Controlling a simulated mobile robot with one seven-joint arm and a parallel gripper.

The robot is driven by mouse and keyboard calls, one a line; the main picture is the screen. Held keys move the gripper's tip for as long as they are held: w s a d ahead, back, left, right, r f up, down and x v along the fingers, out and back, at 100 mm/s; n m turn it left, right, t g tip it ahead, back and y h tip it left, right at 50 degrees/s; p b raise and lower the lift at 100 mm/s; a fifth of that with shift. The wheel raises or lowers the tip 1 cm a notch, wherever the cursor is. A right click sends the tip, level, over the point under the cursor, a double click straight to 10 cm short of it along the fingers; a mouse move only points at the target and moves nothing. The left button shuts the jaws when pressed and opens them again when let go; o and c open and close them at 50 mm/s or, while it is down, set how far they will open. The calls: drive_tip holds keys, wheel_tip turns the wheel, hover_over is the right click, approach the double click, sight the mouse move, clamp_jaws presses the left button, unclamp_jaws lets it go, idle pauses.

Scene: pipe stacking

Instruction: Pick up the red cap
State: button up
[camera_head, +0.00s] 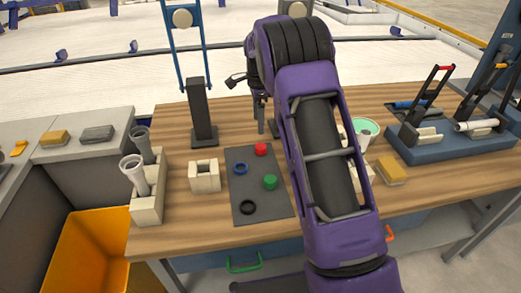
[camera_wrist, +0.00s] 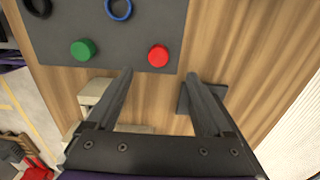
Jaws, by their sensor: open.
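The red cap (camera_head: 261,149) lies on the far part of a dark grey mat (camera_head: 243,183) on the wooden table. In the wrist view the red cap (camera_wrist: 158,56) is near the mat's edge, beyond the fingertips and between their lines. My gripper (camera_head: 267,122) is above the table just past the mat's far edge, partly hidden by my arm. In the wrist view my gripper (camera_wrist: 158,80) shows two spread fingers with nothing between them. The fingers are apart from the cap.
A green cap (camera_head: 270,182), a blue ring (camera_head: 241,169) and a black ring (camera_head: 247,206) share the mat. A beige block holder (camera_head: 205,178) stands left of it. A dark upright stand (camera_head: 202,110) is behind. A teal bowl (camera_head: 366,127) is right of my arm.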

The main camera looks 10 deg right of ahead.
hover_over(261, 146)
drive_tip(key=f, duration=0.5)
drive_tip(key=shift+w+a, duration=0.1)
drive_tip(key=shift+a, duration=0.25)
drive_tip(key=f, duration=0.4)
drive_tip(key=shift+s+d+f+b, duration=0.2)
drive_tip(key=shift+d+f+b, duration=0.05)
drive_tip(key=shift+d+b, duration=0.05)
drive_tip(key=shift+f, duration=0.5)
drive_tip(key=shift+c, duration=0.3)
